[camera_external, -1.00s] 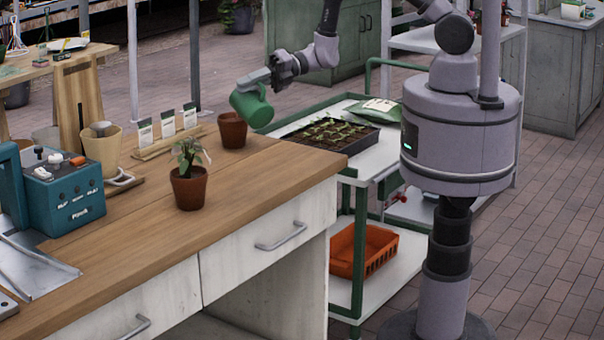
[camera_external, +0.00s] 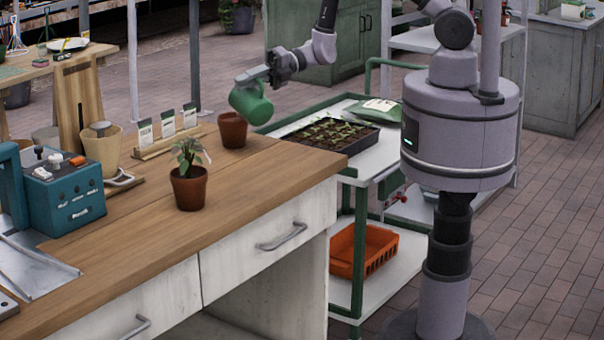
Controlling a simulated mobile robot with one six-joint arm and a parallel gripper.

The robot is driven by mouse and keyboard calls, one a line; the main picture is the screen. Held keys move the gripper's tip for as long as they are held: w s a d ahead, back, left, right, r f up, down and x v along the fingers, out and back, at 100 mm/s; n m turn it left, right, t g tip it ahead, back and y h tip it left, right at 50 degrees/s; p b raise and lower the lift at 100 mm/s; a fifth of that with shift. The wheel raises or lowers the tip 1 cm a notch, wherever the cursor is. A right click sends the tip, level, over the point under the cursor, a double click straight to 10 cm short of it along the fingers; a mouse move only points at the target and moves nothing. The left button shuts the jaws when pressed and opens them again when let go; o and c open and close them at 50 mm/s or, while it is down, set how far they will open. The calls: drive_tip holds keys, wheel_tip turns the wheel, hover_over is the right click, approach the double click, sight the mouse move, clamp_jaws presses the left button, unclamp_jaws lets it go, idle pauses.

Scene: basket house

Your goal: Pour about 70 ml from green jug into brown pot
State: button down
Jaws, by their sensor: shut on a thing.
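The green jug (camera_external: 252,104) is held in the air by my gripper (camera_external: 262,77), which is shut on it. The jug is tilted, with its lower left end beside and above the brown pot. One brown pot (camera_external: 233,131) stands upright on the wooden bench, just below and left of the jug; its inside is mostly hidden and it shows no plant. A second brown pot (camera_external: 189,190) with a leafy plant stands nearer on the bench. No stream of liquid can be made out.
The wooden bench (camera_external: 240,190) is clear at its right front. A seed-packet rack (camera_external: 165,142), tan pot (camera_external: 103,152) and teal box (camera_external: 65,195) stand to the left. A green-framed cart with a seedling tray (camera_external: 335,147) is close on the right.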

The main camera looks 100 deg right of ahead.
sight(254, 108)
drive_tip(key=shift+w+d+r+m+p, duration=0.15)
drive_tip(key=shift+w+d+m+p, duration=0.1)
drive_tip(key=shift+d+p, duration=0.25)
drive_tip(key=shift+w+d+r+m+p, duration=0.15)
drive_tip(key=shift+w+d+m+p, duration=0.15)
drive_tip(key=shift+p, duration=0.2)
drive_tip(key=a+f+n+b, duration=0.1)
drive_tip(key=b, duration=0.2)
drive_tip(key=s+a+f+n+b, duration=0.1)
drive_tip(key=f+b, duration=0.1)
drive_tip(key=s+a+f+n+b, duration=0.1)
drive_tip(key=b, duration=0.2)
drive_tip(key=shift+s+a+f+b, duration=0.1)
drive_tip(key=shift+a+f+b, duration=0.25)
drive_tip(key=shift+f, duration=0.05)
drive_tip(key=shift+s+a+r+n+t+h, duration=0.2)
drive_tip(key=shift+a+n+t+h, duration=0.1)
drive_tip(key=shift+a+n, duration=0.15)
drive_tip(key=shift+w+r, duration=0.1)
drive_tip(key=shift+r, duration=0.15)
drive_tip(key=shift+s+a+f+n+b, duration=0.1)
drive_tip(key=shift+s+f+n+b, duration=0.1)
drive_tip(key=shift+f+n+b, duration=0.75)
drive_tip(key=shift+s+a+b, duration=0.1)
drive_tip(key=shift+a+b, duration=0.3)
drive_tip(key=shift+b, duration=0.5)
drive_tip(key=shift+d+r+t, duration=0.1)
drive_tip(key=shift+r+t, duration=0.05)
drive_tip(key=shift+t, duration=0.15)
